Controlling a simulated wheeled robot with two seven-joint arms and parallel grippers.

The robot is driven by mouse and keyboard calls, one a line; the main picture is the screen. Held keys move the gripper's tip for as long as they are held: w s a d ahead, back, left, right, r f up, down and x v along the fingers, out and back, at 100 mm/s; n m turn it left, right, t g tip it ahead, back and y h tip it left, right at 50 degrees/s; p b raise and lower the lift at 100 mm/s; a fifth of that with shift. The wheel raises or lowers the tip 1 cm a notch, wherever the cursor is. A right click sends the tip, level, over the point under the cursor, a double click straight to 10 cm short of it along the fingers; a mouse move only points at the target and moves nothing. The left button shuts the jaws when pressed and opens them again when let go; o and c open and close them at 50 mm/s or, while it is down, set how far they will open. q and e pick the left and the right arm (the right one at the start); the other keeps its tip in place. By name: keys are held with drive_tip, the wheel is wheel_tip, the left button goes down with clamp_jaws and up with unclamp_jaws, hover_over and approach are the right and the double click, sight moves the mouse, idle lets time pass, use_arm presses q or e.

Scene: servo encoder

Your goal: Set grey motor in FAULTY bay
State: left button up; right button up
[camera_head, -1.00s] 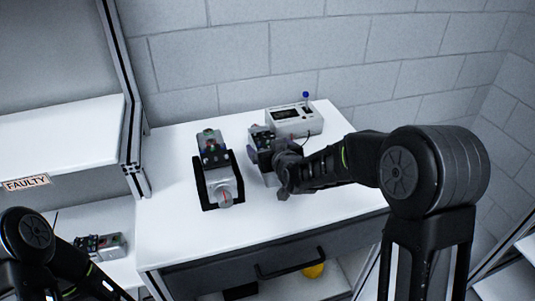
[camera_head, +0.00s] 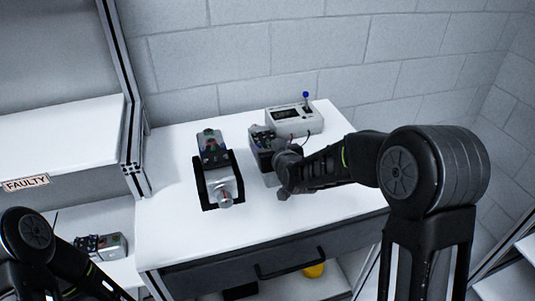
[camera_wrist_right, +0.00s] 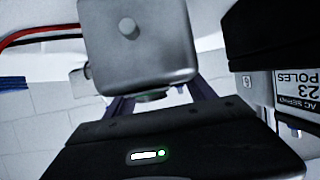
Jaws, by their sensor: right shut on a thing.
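A grey motor (camera_wrist_right: 138,50) fills the top middle of the right wrist view, as a boxy metal body with a round boss. In the head view this motor (camera_head: 259,133) is beside the tester and partly hidden by my right gripper. My right gripper (camera_head: 269,152) is shut on it; its fingers show below the body in the wrist view (camera_wrist_right: 155,100). The FAULTY label (camera_head: 26,184) is on a shelf edge at the left. My left arm shows at lower left, but its gripper is not in view.
Another motor sits in a black cradle (camera_head: 205,203) to the left of my right gripper. A white tester (camera_head: 292,121) with a blue-topped lever stands behind. Another motor (camera_head: 112,246) lies on the lower left shelf. The front bench surface is clear.

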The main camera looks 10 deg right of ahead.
sight(269, 146)
clamp_jaws()
drive_tip(key=shift+w+r, duration=0.15)
drive_tip(key=shift+r, duration=0.1)
drive_tip(key=shift+r, duration=0.1)
wheel_tip(269, 146, up, 10)
drive_tip(key=p, duration=0.1)
drive_tip(key=shift+f, duration=0.2)
idle(0.7)
